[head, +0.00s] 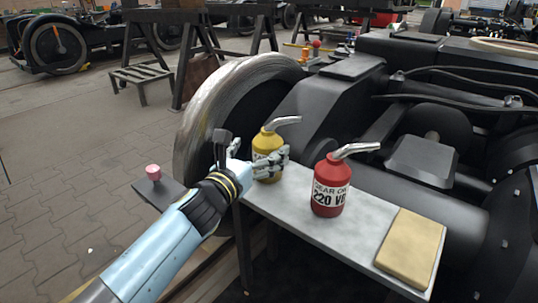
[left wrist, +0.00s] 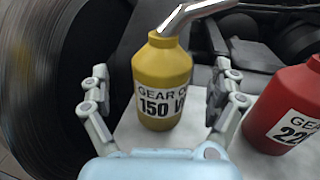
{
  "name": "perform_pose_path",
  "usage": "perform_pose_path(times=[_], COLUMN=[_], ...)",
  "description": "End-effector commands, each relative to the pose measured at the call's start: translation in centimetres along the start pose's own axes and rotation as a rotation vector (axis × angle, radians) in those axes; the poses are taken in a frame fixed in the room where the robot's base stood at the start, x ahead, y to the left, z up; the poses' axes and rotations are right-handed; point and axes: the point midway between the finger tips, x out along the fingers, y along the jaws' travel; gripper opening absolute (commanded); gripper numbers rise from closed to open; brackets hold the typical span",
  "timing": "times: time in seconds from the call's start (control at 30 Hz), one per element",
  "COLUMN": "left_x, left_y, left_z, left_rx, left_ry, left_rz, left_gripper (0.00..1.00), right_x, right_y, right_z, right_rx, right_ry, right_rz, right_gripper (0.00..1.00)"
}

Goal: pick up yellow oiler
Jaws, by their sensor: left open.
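The yellow oiler (head: 267,154) stands upright near the left end of a small grey table (head: 283,201), its metal spout pointing right. In the left wrist view the yellow oiler (left wrist: 161,75) shows a label reading "GEAR" and "150". My left gripper (head: 266,165) is open at the oiler, and in the left wrist view its two fingers (left wrist: 163,98) stand on either side of the oiler with visible gaps. The gripper partly hides the oiler in the head view. My right gripper is not in view.
A red oiler (head: 331,188) marked "220" stands close on the right; it also shows in the left wrist view (left wrist: 290,108). A tan pad (head: 410,246) lies at the table's right end. A large wheel (head: 207,115) and dark bogie parts (head: 345,100) stand behind.

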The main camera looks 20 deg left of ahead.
Motion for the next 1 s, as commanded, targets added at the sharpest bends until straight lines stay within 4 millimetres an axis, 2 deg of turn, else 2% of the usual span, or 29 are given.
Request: perform_pose_path(times=[0.1,0.23,0.53,1.0], left_x=[2.1,3.8,4.4,4.4], left_y=[-0.2,-0.2,-0.2,-0.2], left_z=[0.2,0.1,0.2,0.2], left_rx=[-0.002,-0.001,0.0,0.0], left_ry=[-0.003,-0.001,-0.001,-0.001], left_rz=[0.0,0.0,0.0,0.0], left_gripper=[0.94,0.94,0.94,0.33], right_x=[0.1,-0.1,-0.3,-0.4], right_y=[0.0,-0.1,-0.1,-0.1], right_z=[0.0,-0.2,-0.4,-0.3], right_rx=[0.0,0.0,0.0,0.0], right_ry=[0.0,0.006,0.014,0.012], right_rz=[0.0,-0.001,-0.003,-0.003], right_gripper=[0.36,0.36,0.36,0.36])
